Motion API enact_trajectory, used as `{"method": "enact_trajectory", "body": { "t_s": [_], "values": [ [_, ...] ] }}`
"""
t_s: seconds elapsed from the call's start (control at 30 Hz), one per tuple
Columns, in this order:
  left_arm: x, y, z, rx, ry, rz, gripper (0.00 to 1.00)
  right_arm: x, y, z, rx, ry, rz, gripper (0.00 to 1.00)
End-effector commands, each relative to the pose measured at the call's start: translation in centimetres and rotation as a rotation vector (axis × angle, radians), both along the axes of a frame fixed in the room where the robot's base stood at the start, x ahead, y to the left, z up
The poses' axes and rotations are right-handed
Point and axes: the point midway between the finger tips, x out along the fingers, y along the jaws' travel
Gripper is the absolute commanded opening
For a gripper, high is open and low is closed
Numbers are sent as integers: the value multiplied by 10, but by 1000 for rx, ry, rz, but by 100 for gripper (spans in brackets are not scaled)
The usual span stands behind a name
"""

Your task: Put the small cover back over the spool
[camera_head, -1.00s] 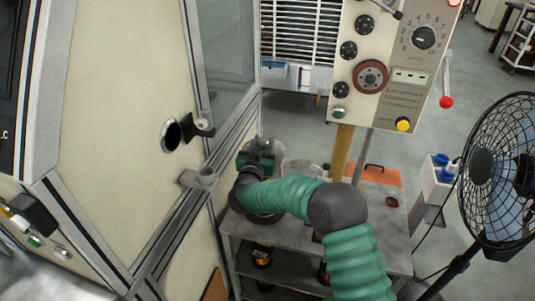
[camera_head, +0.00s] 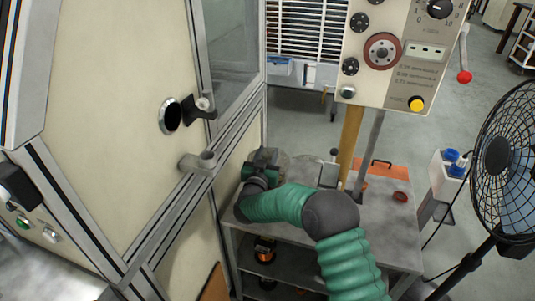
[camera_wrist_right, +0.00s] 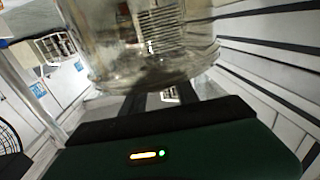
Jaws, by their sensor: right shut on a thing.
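The small cover (camera_wrist_right: 150,45) is a clear, glass-like, rounded vessel with a thick rim, filling the upper middle of the right wrist view. My right gripper (camera_wrist_right: 165,98) is shut on it, with dark fingers below the rim. In the head view, my right gripper (camera_head: 264,160) is over the far left part of the grey table, beside the cream cabinet. A pale rounded shape behind it may be the cover. Ribbed lines show through the cover; I cannot tell whether they are the spool or background. The spool is not clearly visible. My left gripper is not in view.
The cream cabinet (camera_head: 110,120) with a protruding handle stands close left of my right arm. A control panel (camera_head: 395,55) on a post rises behind the grey table (camera_head: 385,235). A fan (camera_head: 505,160) stands at right. The table's right side is mostly clear.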

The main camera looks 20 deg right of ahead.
Motion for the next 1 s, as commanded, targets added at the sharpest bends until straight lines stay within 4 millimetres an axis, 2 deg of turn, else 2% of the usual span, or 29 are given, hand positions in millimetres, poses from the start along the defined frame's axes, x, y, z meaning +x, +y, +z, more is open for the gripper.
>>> {"method": "enact_trajectory", "body": {
  "t_s": [0.5,0.77,0.8,0.97,1.0],
  "values": [
    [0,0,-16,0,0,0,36,0,0,-23,0,-2,-1,0],
    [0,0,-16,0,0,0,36,0,0,-23,0,-2,-1,0],
    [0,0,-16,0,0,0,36,0,0,-23,0,-2,-1,40],
    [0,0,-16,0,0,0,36,0,0,-24,0,-1,0,61],
    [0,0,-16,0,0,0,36,0,0,-24,0,-1,0,62]
  ]
}}
